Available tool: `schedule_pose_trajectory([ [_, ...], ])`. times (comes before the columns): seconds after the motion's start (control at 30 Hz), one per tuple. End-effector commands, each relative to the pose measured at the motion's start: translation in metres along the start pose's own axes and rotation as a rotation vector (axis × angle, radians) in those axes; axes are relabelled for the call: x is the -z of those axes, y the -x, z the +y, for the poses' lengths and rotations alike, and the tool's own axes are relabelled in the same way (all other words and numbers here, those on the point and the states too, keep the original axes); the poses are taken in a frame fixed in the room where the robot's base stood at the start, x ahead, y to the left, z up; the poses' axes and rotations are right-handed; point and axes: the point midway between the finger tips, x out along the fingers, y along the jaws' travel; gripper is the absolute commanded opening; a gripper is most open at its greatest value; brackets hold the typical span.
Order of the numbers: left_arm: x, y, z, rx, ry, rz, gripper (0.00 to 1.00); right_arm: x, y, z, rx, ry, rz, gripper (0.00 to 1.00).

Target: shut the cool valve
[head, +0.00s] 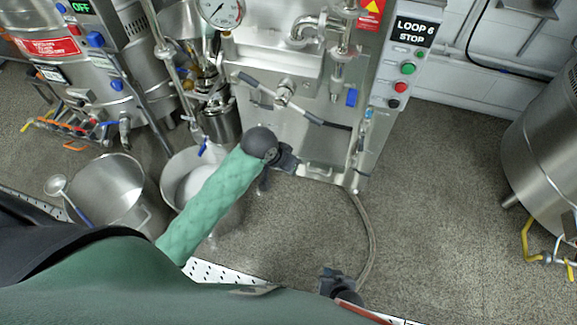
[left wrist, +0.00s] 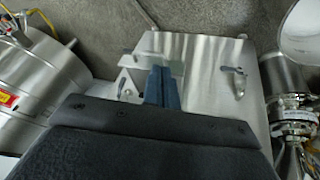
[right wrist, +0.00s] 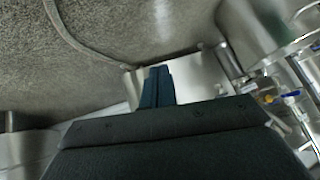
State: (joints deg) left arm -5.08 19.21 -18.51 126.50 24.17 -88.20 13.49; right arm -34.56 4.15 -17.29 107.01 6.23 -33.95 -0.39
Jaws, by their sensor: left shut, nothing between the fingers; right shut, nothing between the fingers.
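No label in view marks the cool valve, so I cannot tell which one it is. A blue valve handle (head: 351,97) hangs on the pipework at the right of the steel mill front. A smaller light-blue fitting (head: 368,114) is on the thin pipe beside it. My left gripper (head: 290,160) is shut and empty in front of the lower mill front; it also shows in the left wrist view (left wrist: 162,78), over a steel panel. My right gripper (head: 335,283) is shut and empty, low near the bottom edge; it shows in the right wrist view (right wrist: 157,80).
A control box reading LOOP 6 STOP (head: 414,32) stands right of the mill. A black-gripped bar (head: 325,123) crosses the mill front. A hose (head: 368,235) lies on the floor. Steel buckets (head: 112,185) stand left, a steel drum (head: 548,150) right.

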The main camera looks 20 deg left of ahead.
Motion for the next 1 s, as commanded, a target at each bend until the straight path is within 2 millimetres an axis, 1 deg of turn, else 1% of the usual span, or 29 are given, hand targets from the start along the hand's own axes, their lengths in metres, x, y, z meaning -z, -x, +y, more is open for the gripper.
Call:
schedule_pose_trajectory([
  [0.03,-0.003,0.004,0.002,0.007,-0.006,0.002,0.0,0.002,0.002,-0.001,0.0,0.0,0.0,0.0],
  [0.2,-0.009,0.01,0.004,0.027,-0.027,0.006,0.0,0.003,0.004,-0.001,0.0,0.0,0.0,0.0],
  [0.77,-0.011,0.01,0.004,0.032,-0.032,0.005,0.0,0.004,0.004,-0.001,0.0,0.0,0.001,0.0],
  [0.87,-0.017,0.005,0.004,0.03,-0.03,-0.002,0.0,0.01,-0.001,0.001,-0.001,0.003,0.01,0.0],
  [0.97,-0.032,-0.006,0.005,0.024,-0.024,-0.019,0.0,0.025,-0.013,0.006,-0.003,0.012,0.034,0.0],
  [1.0,-0.04,-0.012,0.006,0.019,-0.019,-0.028,0.0,0.035,-0.019,0.009,-0.004,0.016,0.049,0.0],
])
